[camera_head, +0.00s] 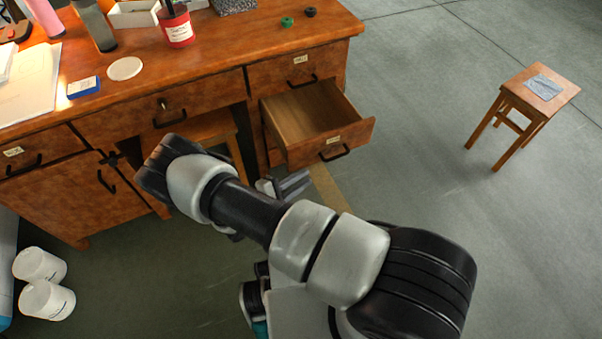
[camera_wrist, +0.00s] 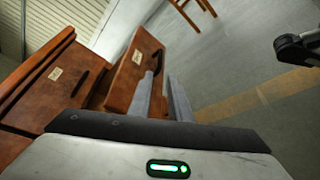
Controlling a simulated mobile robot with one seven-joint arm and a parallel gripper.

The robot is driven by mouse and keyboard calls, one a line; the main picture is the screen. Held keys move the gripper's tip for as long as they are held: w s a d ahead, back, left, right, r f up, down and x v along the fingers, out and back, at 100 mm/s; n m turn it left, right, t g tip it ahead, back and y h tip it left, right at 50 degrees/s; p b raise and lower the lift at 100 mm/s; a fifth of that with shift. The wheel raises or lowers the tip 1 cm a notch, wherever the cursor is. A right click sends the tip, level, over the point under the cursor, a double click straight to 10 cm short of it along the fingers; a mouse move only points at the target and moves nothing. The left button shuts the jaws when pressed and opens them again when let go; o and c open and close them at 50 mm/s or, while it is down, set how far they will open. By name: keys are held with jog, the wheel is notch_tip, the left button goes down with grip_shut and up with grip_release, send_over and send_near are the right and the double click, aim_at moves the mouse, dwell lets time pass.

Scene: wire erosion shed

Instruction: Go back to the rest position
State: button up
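My gripper (camera_head: 286,184) is near the middle of the head view, low in front of the desk and close to the open drawer. My arm hides part of it. In the wrist view its two grey fingers (camera_wrist: 163,88) stand apart with a gap between them, and nothing shows between them. The pulled-out drawer (camera_head: 344,142) is on the desk's right side and looks empty in the head view. Its front (camera_wrist: 130,68) lies just beyond and left of the fingers in the wrist view. I cannot tell the exact clearance between fingers and drawer.
The wooden desk (camera_head: 215,62) spans the upper left, with a red-labelled jar (camera_head: 176,26), bottles and papers on top. A stool (camera_head: 541,88) bearing a grey cloth stands at right. Two white tubs (camera_head: 44,285) stand at lower left. Floor between desk and stool is clear.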

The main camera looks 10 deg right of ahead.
jog(key=shift+r, duration=0.1)
jog(key=s+d+r+m+g+y, duration=0.2)
jog(key=r+m+g, duration=0.25)
jog(key=r, duration=0.95)
jog(key=s+d+r+m+g+y, duration=0.1)
jog(key=d+r+m+g+y, duration=0.25)
jog(key=r, duration=1.05)
jog(key=s+r+m+t+y, duration=0.5)
jog(key=s+r+y, duration=0.2)
jog(key=s+r, duration=1.1)
notch_tip(320, 180, up, 29)
jog(key=w+p, duration=0.2)
jog(key=p, duration=2.5)
jog(key=shift+a, duration=0.45)
